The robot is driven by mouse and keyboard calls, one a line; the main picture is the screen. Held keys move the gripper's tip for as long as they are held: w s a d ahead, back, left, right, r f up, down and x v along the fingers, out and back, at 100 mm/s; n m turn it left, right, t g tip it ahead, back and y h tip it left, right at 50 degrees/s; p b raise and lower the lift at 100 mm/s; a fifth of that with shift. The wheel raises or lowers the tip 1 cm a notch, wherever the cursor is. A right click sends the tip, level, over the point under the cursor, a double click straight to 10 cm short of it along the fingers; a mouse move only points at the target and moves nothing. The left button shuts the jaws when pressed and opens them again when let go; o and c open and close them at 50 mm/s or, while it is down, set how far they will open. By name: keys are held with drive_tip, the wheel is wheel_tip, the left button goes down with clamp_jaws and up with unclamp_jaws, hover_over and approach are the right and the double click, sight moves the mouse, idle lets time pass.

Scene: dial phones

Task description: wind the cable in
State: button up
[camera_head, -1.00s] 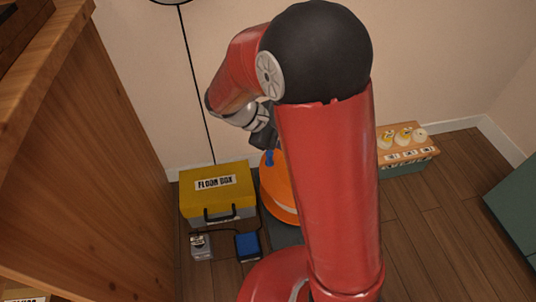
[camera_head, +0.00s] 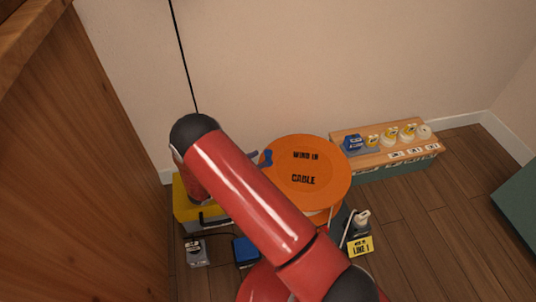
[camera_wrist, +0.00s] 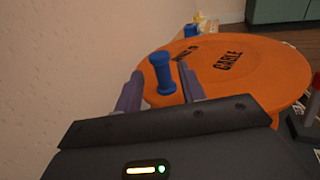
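The orange cable reel (camera_head: 325,170) has a round top disc marked "WIND IN" and "CABLE". A blue upright crank knob (camera_head: 266,158) stands at the disc's left edge. In the wrist view the knob (camera_wrist: 162,76) shows between the two purple-grey fingers of my gripper (camera_wrist: 160,78). The fingers are apart, with a gap on each side of the knob, so they do not look closed on it. The disc (camera_wrist: 240,75) lies beyond and to the right of the fingers. In the head view my arm hides most of the gripper.
The yellow floor box (camera_head: 184,207) is partly behind my arm, with a grey-white item (camera_head: 196,252) and a blue block (camera_head: 245,251) in front. A wooden-topped bench with plugs (camera_head: 372,157) stands right of the reel. A yellow sign (camera_head: 360,246) is in front.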

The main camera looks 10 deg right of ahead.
sight(266, 155)
drive_tip(key=x, duration=0.5)
drive_tip(key=shift+d, duration=0.15)
clamp_jaws()
